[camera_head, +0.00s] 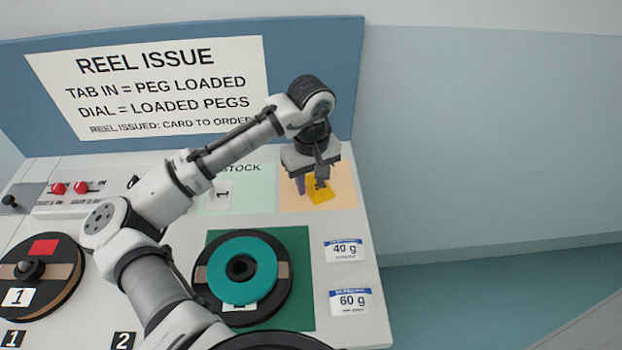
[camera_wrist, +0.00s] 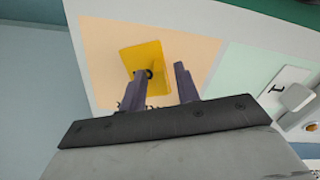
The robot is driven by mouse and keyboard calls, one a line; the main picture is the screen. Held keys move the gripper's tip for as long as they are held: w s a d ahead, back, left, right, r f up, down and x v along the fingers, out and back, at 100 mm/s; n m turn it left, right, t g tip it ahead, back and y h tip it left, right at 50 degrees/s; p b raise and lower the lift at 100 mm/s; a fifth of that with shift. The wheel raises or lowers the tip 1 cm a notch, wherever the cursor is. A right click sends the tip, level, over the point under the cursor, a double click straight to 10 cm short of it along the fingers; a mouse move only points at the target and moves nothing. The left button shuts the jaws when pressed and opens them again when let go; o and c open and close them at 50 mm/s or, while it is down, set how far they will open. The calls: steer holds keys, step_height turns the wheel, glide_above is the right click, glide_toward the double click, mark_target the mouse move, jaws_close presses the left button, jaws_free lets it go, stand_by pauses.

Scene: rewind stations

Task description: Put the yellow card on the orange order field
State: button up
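The yellow card (camera_head: 321,194) lies on the orange order field (camera_head: 345,200), inside its edges. In the wrist view the card (camera_wrist: 147,56) shows a small dark knob, and the orange field (camera_wrist: 195,50) shows around the card. My gripper (camera_head: 311,184) is low over the field. In the wrist view its two fingers (camera_wrist: 160,72) stand apart with an empty gap between them. One finger overlaps the card's knob in the picture; I cannot tell whether they touch. Part of the card is hidden behind that finger.
The green stock field (camera_head: 257,200) with a white numbered card (camera_head: 217,195) lies left of the orange field. A teal reel (camera_head: 250,292) sits on a dark disc in front. Weight labels (camera_head: 344,250) lie right of it. A blue sign board (camera_head: 330,50) rises behind.

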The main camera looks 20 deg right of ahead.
mark_target(311, 184)
step_height(311, 184, up, 12)
steer(key=b, duration=0.1)
steer(key=shift+r, duration=0.15)
stand_by(0.4)
stand_by(0.4)
